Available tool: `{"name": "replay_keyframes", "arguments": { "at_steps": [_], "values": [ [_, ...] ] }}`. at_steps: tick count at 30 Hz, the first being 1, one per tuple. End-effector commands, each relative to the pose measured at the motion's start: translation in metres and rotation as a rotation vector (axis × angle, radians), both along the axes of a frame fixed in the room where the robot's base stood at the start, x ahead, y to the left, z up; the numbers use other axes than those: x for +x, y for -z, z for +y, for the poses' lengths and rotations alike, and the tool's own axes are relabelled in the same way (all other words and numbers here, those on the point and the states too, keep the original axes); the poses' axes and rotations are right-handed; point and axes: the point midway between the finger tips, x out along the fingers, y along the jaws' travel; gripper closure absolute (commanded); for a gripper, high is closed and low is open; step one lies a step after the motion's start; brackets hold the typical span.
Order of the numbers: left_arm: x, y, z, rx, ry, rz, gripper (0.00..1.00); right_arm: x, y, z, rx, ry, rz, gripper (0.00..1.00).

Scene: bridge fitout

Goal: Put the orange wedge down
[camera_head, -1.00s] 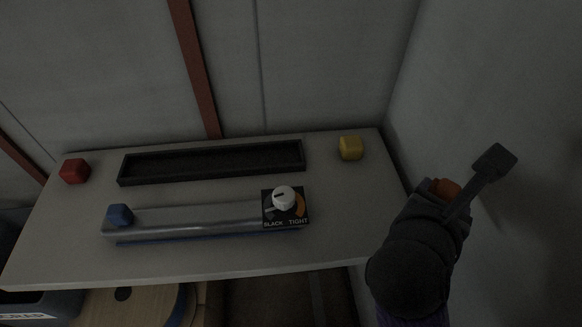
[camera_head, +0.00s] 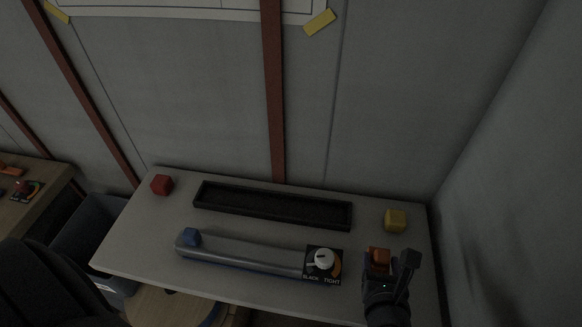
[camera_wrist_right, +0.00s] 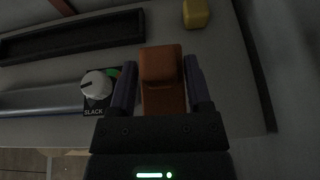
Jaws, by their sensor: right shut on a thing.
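The orange wedge (camera_head: 379,257) is between the fingers of my right gripper (camera_head: 390,262), over the right front part of the grey worktop (camera_head: 250,217). In the right wrist view the wedge (camera_wrist_right: 162,95) lies lengthwise between the two fingers of the shut right gripper (camera_wrist_right: 162,88). The head view does not show clearly whether the wedge touches the worktop. My left gripper is not in view.
A knob panel (camera_head: 323,263) ends a metal bar (camera_head: 240,254) just left of the wedge. A yellow block (camera_head: 395,220) stands behind it. A wall stands close at right.

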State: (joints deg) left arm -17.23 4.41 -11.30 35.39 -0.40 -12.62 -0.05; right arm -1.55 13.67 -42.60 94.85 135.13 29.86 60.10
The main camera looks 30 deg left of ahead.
Motion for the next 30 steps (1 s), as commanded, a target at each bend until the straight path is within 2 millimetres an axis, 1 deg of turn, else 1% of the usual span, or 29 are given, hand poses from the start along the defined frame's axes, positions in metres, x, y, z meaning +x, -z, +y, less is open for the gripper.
{"name": "replay_keyframes", "arguments": {
  "at_steps": [2,5,9,12,14,16,19,21,26,30],
  "values": [
    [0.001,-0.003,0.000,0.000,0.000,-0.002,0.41,-0.003,0.002,0.001,0.000,-0.015,0.000,0.98],
    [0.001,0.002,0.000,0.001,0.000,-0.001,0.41,-0.003,0.009,0.001,0.001,-0.017,-0.001,0.98],
    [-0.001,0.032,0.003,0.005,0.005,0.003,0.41,-0.003,0.050,0.001,-0.001,-0.017,0.002,0.98],
    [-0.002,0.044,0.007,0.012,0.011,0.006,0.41,-0.003,0.068,0.001,0.000,-0.016,0.001,0.98],
    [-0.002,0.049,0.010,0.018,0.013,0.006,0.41,-0.003,0.074,0.001,0.000,-0.017,-0.001,0.98],
    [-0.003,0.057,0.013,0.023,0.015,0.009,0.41,-0.003,0.084,0.001,0.000,-0.016,0.000,0.98],
    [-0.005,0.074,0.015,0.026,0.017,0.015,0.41,-0.002,0.105,0.001,-0.001,-0.016,0.000,0.98],
    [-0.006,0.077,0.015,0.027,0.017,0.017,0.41,-0.002,0.109,0.001,0.000,-0.015,-0.001,0.98],
    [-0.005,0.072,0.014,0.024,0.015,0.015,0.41,-0.002,0.104,0.001,0.000,-0.016,-0.003,0.98],
    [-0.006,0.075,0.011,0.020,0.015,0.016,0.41,-0.002,0.108,0.001,0.000,-0.016,-0.003,0.98]
  ]
}}
